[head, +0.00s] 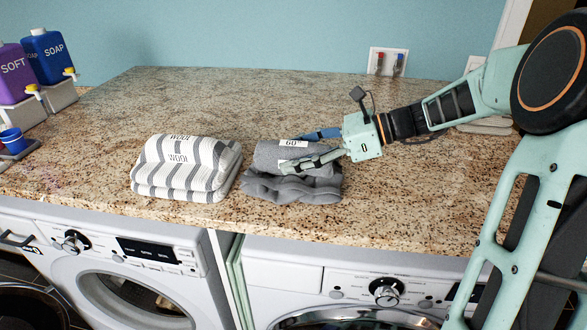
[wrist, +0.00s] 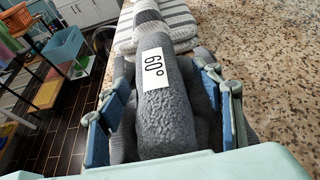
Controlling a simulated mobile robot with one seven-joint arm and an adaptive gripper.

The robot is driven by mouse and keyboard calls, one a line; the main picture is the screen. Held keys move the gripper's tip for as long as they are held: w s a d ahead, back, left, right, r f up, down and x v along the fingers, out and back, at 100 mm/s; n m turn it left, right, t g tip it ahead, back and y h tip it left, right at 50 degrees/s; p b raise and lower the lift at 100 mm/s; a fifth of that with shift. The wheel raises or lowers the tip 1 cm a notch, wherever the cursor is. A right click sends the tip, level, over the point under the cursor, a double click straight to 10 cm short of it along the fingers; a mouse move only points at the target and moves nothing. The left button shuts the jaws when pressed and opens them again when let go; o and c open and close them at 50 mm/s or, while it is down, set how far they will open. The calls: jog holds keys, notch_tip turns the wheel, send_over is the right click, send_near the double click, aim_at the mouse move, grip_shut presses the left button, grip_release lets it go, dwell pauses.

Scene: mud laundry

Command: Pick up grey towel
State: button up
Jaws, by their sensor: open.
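The grey towel (head: 295,187) lies folded and rolled on the granite counter, with a white label reading "60°" on its top roll. In the wrist view the grey towel (wrist: 168,112) fills the middle. My gripper (head: 302,150) is open, with its fingers on either side of the top roll. In the wrist view my gripper's fingers (wrist: 160,88) stand left and right of the roll, with a gap showing on the right. I cannot tell whether either finger touches the towel. Part of the towel's right end is hidden behind the near finger.
A striped white and grey towel stack (head: 183,168) labelled "WOOL" sits just left of the grey towel. The granite counter (head: 220,95) is clear behind the towels. Washing machines stand below its front edge.

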jog(key=shift+a+f, duration=0.1)
jog(key=shift+a, duration=0.15)
jog(key=shift+c, duration=0.6)
jog(key=c, duration=1.4)
